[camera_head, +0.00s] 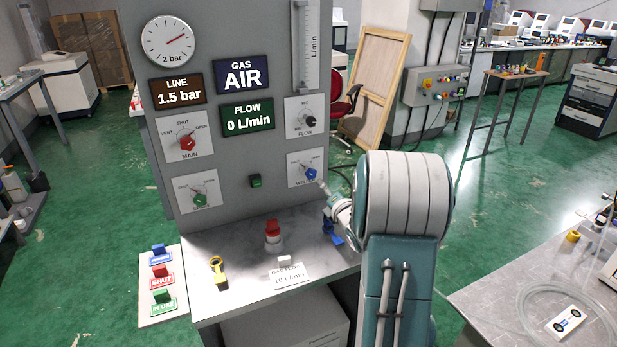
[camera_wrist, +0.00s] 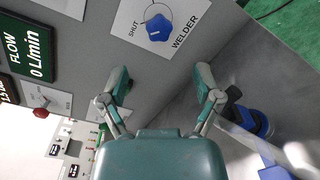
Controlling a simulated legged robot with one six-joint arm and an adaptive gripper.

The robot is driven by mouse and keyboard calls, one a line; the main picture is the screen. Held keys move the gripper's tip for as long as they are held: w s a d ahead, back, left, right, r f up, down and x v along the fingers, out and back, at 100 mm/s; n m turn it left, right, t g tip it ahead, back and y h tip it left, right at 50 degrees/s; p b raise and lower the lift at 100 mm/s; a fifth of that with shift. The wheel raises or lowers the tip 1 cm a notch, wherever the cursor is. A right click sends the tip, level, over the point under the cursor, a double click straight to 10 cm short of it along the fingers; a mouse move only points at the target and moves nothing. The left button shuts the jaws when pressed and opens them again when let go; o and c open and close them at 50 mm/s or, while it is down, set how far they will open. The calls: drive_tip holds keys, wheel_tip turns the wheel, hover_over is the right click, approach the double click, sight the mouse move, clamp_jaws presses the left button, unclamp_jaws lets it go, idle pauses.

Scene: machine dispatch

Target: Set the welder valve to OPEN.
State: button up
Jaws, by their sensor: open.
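The welder valve is a blue knob (camera_head: 311,173) on a white plate low on the right of the grey panel. In the wrist view the blue knob (camera_wrist: 158,27) is at the top centre, with SHUT and WELDER printed beside it. I cannot tell which mark the knob points to. My gripper (camera_wrist: 163,80) is open and empty, its two fingers spread apart below the knob in the wrist view and not touching it. In the head view my gripper (camera_head: 327,190) is near the plate's lower right corner, partly hidden by my arm.
The panel holds a red MAIN knob (camera_head: 188,142), a green knob (camera_head: 199,201), a black FLOW knob (camera_head: 310,121) and a green FLOW display (camera_head: 247,118) reading 0 L/min. On the shelf below stand a red-topped button (camera_head: 273,230), a yellow item (camera_head: 218,272) and a blue item (camera_head: 333,232).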

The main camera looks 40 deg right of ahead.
sight(314, 176)
drive_tip(key=shift+n+t, duration=0.3)
drive_tip(key=shift+n, duration=0.2)
drive_tip(key=x, duration=1)
drive_tip(key=shift+d+f, duration=0.3)
drive_tip(key=shift+f, duration=0.1)
drive_tip(key=shift+w+a+r, duration=0.1)
drive_tip(key=shift+w+a, duration=0.1)
drive_tip(key=shift+w, duration=0.05)
drive_tip(key=shift+a, duration=0.2)
drive_tip(key=shift+d, duration=0.15)
clamp_jaws()
